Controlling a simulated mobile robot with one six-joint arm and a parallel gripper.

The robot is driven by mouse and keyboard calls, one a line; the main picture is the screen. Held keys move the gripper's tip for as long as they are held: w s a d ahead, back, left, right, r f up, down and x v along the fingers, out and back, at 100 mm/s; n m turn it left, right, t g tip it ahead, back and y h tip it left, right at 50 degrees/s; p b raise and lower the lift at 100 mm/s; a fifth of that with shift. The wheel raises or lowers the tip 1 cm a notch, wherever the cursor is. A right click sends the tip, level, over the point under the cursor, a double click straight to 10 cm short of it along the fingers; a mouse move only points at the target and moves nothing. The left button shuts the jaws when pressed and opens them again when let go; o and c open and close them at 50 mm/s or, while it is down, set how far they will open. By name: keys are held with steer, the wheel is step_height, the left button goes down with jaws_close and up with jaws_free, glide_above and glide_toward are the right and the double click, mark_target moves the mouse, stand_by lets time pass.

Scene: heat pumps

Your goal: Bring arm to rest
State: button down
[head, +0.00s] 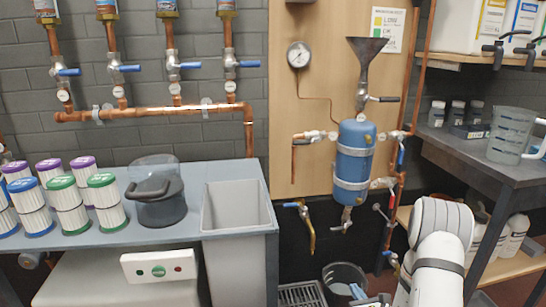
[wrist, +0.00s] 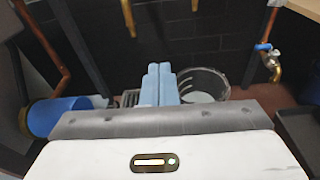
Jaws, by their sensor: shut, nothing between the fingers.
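My gripper (wrist: 159,72) shows in the wrist view with its two pale blue fingers pressed together, pointing away over the floor. It is shut and empty. A black bucket (wrist: 213,85) stands on the floor just beyond and to the right of the fingertips. In the head view my white arm (head: 436,250) rises at the lower right, in front of the dark shelf. It bends down towards the bottom edge, where most of the gripper is cut off. The bucket (head: 345,272) shows there too, close to the fingertips.
A blue vessel (head: 355,155) with copper pipes and valves hangs on the wooden panel. A clear jug (head: 512,133) stands on the right shelf.

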steer(key=s+a+r+n+g+y+p, duration=0.25)
steer(key=a+r+n+y+p, duration=0.2)
steer(key=a+r, duration=0.4)
steer(key=s+a+r+n+g+y+p, duration=0.2)
steer(key=a+r+n+g+y+p, duration=0.25)
steer(key=r, duration=0.75)
steer(key=s+a+r+n+g+y+p, duration=0.1)
steer(key=s+a+r+n+g+p, duration=0.25)
steer(key=r+n, duration=0.2)
steer(key=s+a+r+n+g+p, duration=0.2)
steer(key=s+a+r+n, duration=0.2)
steer(key=s+r, duration=0.15)
steer(key=s+r+n+g+h+p, duration=0.45)
steer(key=s+r+n+p, duration=0.4)
steer(key=s+r, duration=0.25)
steer(key=s+d+r+n+t+h+p, duration=0.3)
steer(key=d+r+n+h+p, duration=0.4)
steer(key=r, duration=0.5)
steer(key=d+h, duration=0.1)
steer(key=d, duration=0.1)
steer(key=shift+s+d+r+t+p, duration=0.3)
steer(key=shift+s+d, duration=0.05)
steer(key=shift+d, duration=0.05)
steer(key=shift+h, duration=0.25)
